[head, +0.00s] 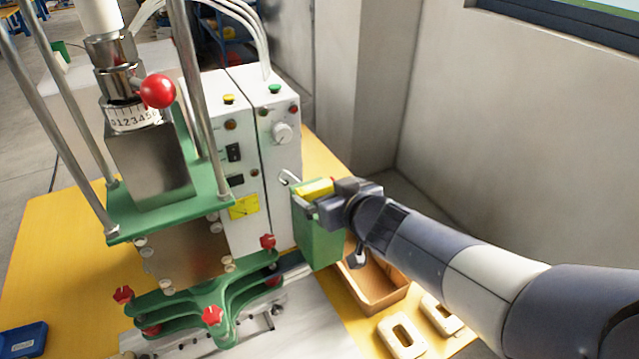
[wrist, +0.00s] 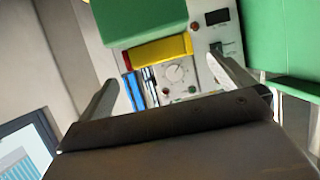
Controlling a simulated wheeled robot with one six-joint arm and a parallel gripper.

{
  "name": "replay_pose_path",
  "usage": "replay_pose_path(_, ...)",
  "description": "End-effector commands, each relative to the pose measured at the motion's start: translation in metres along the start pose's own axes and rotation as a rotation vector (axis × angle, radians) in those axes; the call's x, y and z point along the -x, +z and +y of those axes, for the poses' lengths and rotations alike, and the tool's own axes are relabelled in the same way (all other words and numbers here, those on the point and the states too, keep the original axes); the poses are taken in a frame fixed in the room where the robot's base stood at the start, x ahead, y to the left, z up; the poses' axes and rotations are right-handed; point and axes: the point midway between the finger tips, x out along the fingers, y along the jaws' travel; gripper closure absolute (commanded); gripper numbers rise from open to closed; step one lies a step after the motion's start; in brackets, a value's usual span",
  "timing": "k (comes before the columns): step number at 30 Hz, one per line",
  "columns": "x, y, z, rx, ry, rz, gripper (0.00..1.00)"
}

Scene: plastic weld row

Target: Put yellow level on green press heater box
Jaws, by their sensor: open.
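A yellow level (head: 316,189) with a red end lies on top of the green press heater box (head: 318,240) in the head view. My gripper (head: 320,201) is at the box's top, right by the level, and partly hides it. In the wrist view the yellow level (wrist: 160,52) lies along the edge of the green box (wrist: 138,20). My open gripper (wrist: 163,72) has its two fingers apart, pointing toward the level, with a visible gap. The fingers do not look closed on it.
A white control cabinet (head: 232,165) with knobs stands left of the box, beside the green press (head: 165,222). A wooden tray (head: 372,285) and two pale slotted parts (head: 401,336) are at the lower right. A grey wall (head: 480,130) rises behind.

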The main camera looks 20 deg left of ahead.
Motion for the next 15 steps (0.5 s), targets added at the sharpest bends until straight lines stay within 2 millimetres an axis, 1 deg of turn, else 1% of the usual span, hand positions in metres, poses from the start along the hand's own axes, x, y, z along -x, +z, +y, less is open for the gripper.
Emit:
replay_pose_path(1,0.013,-0.004,0.001,-0.001,0.002,0.002,0.0)
replay_pose_path(6,0.044,-0.003,0.0,0.0,0.001,0.001,0.0)
replay_pose_path(10,0.059,-0.003,0.0,0.0,0.001,0.001,0.0)
replay_pose_path(15,0.068,-0.001,0.0,-0.001,0.001,0.0,0.0)
